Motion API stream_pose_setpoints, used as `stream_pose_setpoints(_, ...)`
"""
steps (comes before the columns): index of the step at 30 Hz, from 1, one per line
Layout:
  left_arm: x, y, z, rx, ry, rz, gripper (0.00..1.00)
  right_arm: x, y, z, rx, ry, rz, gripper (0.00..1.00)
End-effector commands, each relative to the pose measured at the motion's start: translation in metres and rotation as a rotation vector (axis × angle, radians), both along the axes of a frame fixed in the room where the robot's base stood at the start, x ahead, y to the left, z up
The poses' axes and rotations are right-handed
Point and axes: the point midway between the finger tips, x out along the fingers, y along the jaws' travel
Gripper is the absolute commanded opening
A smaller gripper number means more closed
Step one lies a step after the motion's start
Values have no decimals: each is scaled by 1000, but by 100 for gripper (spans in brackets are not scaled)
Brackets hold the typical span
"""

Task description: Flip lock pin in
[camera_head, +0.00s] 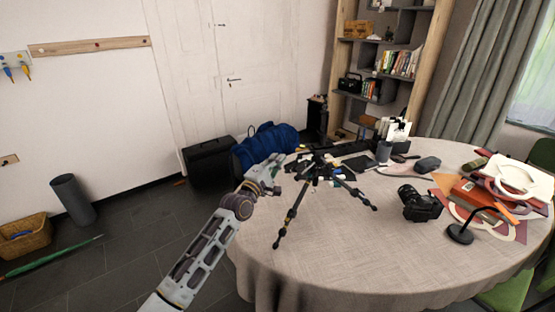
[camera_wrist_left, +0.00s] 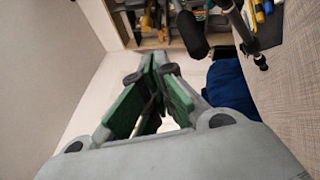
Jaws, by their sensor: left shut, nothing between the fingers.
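A black tripod (camera_head: 291,215) stands on the round table with its legs spread, one leg toward me and one to the right. Its hub (camera_head: 322,166) is dark and cluttered at this size, and I cannot make out the lock pin. My left gripper (camera_head: 276,161) is just left of the hub, over the table's left edge. In the left wrist view my left gripper (camera_wrist_left: 156,66) is shut and empty, with green inner pads. A dark tripod leg (camera_wrist_left: 240,28) shows at its upper right, apart from the fingers. My right gripper is not in view.
The round table (camera_head: 330,270) has a light cloth with clear room at the front. A camera (camera_head: 419,204) lies right of the tripod. A lamp or stand (camera_head: 461,233) and stacked papers (camera_head: 515,178) are farther right. A blue bag (camera_head: 262,146) is behind the left gripper.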

Motion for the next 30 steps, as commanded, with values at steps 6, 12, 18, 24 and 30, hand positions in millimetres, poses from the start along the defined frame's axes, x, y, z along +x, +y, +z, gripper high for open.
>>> stream_pose_setpoints(6,-8,5,-2,0,1,0,0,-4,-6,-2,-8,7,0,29)
stream_pose_setpoints(12,-21,13,-5,-1,2,0,0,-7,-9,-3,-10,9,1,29)
stream_pose_setpoints(18,-36,22,-9,0,2,-1,0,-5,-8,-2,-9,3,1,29)
stream_pose_setpoints(24,-52,33,-12,1,1,1,0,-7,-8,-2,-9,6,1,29)
stream_pose_setpoints(30,-66,42,-15,-1,3,-1,0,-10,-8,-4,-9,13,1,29)
